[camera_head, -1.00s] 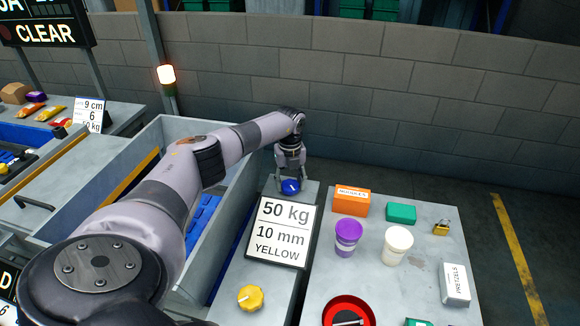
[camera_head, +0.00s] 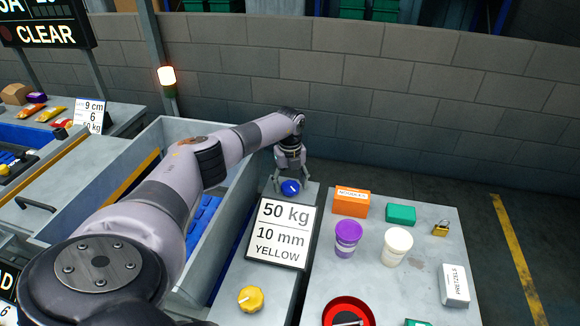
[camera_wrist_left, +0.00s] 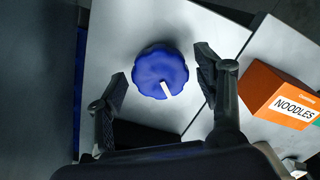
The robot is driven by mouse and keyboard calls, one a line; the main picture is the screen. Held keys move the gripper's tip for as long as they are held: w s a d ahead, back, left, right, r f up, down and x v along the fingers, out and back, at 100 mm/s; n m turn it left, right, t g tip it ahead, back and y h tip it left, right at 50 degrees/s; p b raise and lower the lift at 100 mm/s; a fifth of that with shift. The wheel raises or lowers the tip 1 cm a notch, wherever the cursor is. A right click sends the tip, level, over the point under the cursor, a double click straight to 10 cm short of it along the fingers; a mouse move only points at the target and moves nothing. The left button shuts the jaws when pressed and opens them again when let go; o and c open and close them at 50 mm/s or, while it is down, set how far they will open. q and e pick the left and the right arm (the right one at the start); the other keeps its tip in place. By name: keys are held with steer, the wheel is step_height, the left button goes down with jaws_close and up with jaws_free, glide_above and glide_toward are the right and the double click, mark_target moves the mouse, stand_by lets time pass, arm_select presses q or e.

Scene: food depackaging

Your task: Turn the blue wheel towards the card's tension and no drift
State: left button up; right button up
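The blue wheel (camera_head: 290,187) is a scalloped knob with a white pointer mark, at the far end of the grey console. In the left wrist view the wheel (camera_wrist_left: 160,71) shows whole, its mark pointing down and slightly right. My left gripper (camera_head: 291,182) is above it, with one finger on each side. In the left wrist view the fingers of the gripper (camera_wrist_left: 162,82) are open, with a gap between each and the wheel. The card (camera_head: 283,232) reads "50 kg", "10 mm", "YELLOW". A yellow knob (camera_head: 251,299) is nearer on the console. My right gripper is out of view.
An orange noodles box (camera_head: 351,203), a green box (camera_head: 401,214), a purple cup (camera_head: 347,240), a white cup (camera_head: 396,246), a padlock (camera_head: 440,229) and a pretzels box (camera_head: 454,285) stand on the table to the right. A grey-walled bin (camera_head: 170,131) is left of the console.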

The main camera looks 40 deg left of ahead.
mark_target(290, 185)
arm_select(q)
steer(key=shift+o, duration=0.3)
step_height(290, 185, up, 12)
stand_by(0.5)
stand_by(0.4)
